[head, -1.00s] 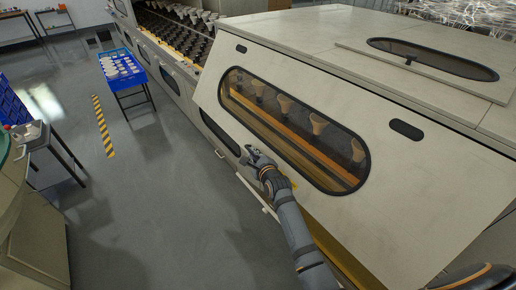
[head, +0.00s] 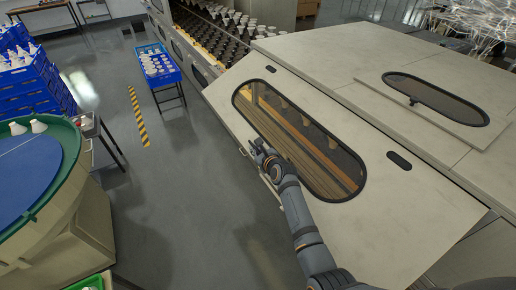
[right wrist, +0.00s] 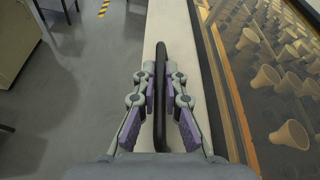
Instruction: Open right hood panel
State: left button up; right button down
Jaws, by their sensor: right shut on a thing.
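The right hood panel (head: 425,215) is a large beige sloped cover with a long rounded window (head: 300,140) on the right of the head view. My right gripper (head: 257,148) is at the panel's lower left edge. In the right wrist view, its two purple-padded fingers (right wrist: 159,88) stand on either side of a long black bar handle (right wrist: 161,55) and are shut on it. The panel's pale edge strip (right wrist: 160,20) runs behind the handle. My left gripper is not in view.
A blue crate stand (head: 160,65) with white pieces stands at the upper left. A round green-rimmed table (head: 75,170) and stacked blue crates (head: 35,75) are at the left. Grey floor (head: 180,190) with a yellow-black stripe (head: 139,117) lies clear between.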

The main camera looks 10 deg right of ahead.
jog(key=shift+f, duration=0.1)
jog(key=c, duration=1.4)
grip_release()
jog(key=shift+s, duration=0.15)
jog(key=v, duration=1.2)
